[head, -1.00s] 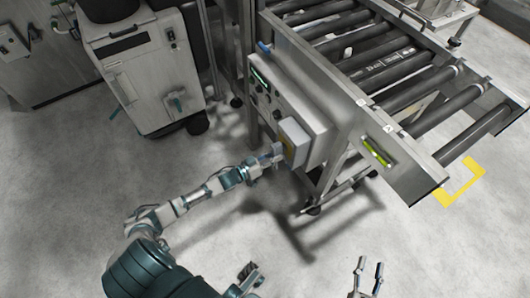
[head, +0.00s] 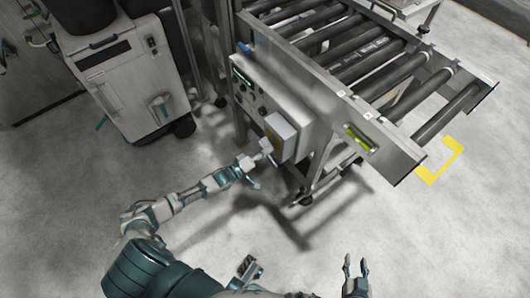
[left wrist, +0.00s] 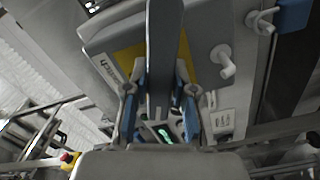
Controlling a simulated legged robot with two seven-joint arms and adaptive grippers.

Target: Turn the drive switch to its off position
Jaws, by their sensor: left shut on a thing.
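The drive switch is a grey box with a yellow plate (head: 274,135) on the side panel of the roller conveyor. In the left wrist view its yellow plate (left wrist: 129,60) and a label ending in "switch" show, and a long dark handle (left wrist: 165,45) stands in front. My left gripper (head: 264,155) is at the lower left of the box. In the left wrist view its blue-padded fingers (left wrist: 160,108) are on both sides of the handle, shut on it. Contact points are partly hidden. My right gripper (head: 357,268) is open and empty, low over the floor.
The control panel (head: 243,85) has several knobs and a green display, also in the left wrist view (left wrist: 163,132). The roller conveyor (head: 375,75) fills the upper right. A grey machine (head: 125,80) stands at the upper left. The floor in front is clear.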

